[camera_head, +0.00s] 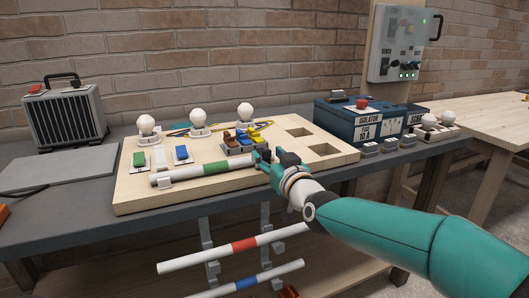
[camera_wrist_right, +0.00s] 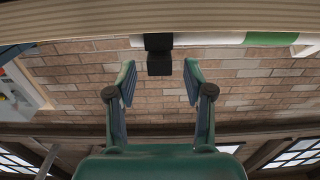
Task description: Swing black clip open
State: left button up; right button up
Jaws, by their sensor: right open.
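A black clip (camera_wrist_right: 159,62) shows in the right wrist view at the top middle, next to the white tube with a green band (camera_wrist_right: 240,39). My right gripper (camera_wrist_right: 156,78) is open, with one finger on each side of the clip and a visible gap on both sides. In the head view the gripper (camera_head: 274,164) is at the right end of the tube (camera_head: 190,173), at the front edge of the wooden board (camera_head: 135,193). The gripper partly hides the clip there. My left gripper is not in view.
Several bulbs, coloured switches and a small block of coloured levers (camera_head: 238,143) stand on the board. A blue isolator box (camera_head: 350,122) stands to its right. Tubes with a red band (camera_head: 245,244) and a blue band (camera_head: 247,282) hang below the bench edge.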

jog(key=shift+x, duration=1.1)
grip_shut()
jog(key=shift+a, duration=0.1)
